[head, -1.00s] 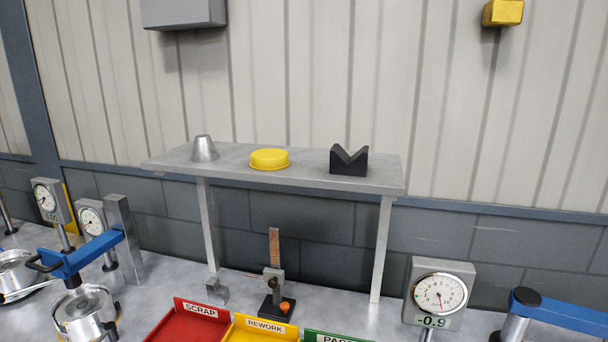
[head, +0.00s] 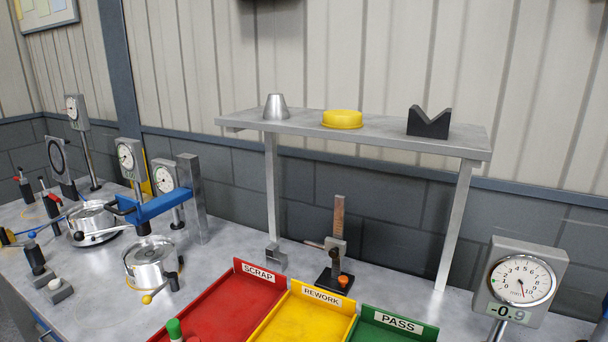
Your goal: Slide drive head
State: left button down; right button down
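Neither of my grippers shows in the head view. I cannot tell for certain which part is the drive head. A blue arm (head: 155,206) with a black handle reaches from a grey upright post (head: 193,200) on the left part of the bench. Below it stands a round silver fixture (head: 152,262) with a yellow-tipped lever. A second silver fixture (head: 91,220) stands farther left. Dial gauges on posts stand behind the blue arm, one on the left (head: 130,158) and one on the right (head: 165,178).
Red scrap (head: 215,300), yellow rework (head: 318,318) and green pass (head: 400,322) trays line the front. A raised shelf (head: 370,133) carries a cone, yellow cap and black V-block. A dial gauge reading -0.9 (head: 522,283) stands right. Small levers crowd the far left.

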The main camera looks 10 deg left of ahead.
aim_at(136, 214)
jog(key=u, duration=0.45)
jog(key=j+u, duration=0.1)
jog(key=u, duration=0.35)
jog(key=j+u, duration=0.1)
jog(key=u, duration=0.8)
jog(key=k+j, duration=0.05)
jog(key=j, duration=0.05)
